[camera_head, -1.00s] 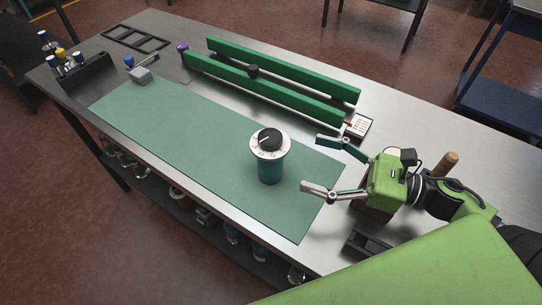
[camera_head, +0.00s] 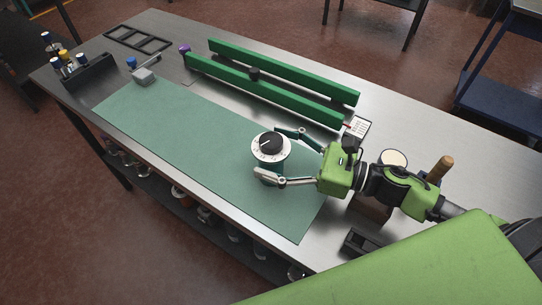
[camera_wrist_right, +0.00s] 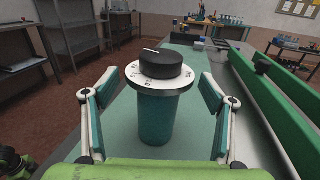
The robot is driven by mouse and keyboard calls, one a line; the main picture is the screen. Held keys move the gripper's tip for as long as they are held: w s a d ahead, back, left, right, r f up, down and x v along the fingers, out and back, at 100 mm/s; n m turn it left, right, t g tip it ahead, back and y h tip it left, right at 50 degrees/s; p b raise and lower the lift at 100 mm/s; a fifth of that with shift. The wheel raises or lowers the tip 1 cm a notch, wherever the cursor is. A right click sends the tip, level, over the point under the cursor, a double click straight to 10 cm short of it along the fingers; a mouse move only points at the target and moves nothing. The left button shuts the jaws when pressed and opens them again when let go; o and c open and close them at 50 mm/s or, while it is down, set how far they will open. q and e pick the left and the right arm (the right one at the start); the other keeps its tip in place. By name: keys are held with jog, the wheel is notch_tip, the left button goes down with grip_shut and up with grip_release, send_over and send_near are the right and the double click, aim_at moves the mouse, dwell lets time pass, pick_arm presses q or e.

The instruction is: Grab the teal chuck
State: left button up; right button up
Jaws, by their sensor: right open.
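The teal chuck (camera_head: 268,170) stands upright on the green mat (camera_head: 200,140), with a white marked collar and a black knob on top. In the right wrist view the chuck (camera_wrist_right: 155,118) is in the middle, between the fingers. My right gripper (camera_head: 266,156) is open, with one finger on each side of the chuck. In the right wrist view, gaps show between the chuck and both fingers of the gripper (camera_wrist_right: 155,105). The near finger hides part of the chuck's lower body in the head view. My left gripper is not in view.
Two long green rails (camera_head: 270,88) lie behind the mat. A wooden-handled tool (camera_head: 439,168) and a white-topped round item (camera_head: 393,158) are by my right arm. A dark tray (camera_head: 358,243) lies near the front edge. The mat's left part is mostly clear.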

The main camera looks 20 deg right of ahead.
jog(key=shift+w+a, duration=0.3)
jog(key=shift+a, duration=0.1)
jog(key=c, duration=1.9)
jog(key=shift+r, duration=0.15)
jog(key=shift+c, duration=0.2)
jog(key=shift+r, duration=0.1)
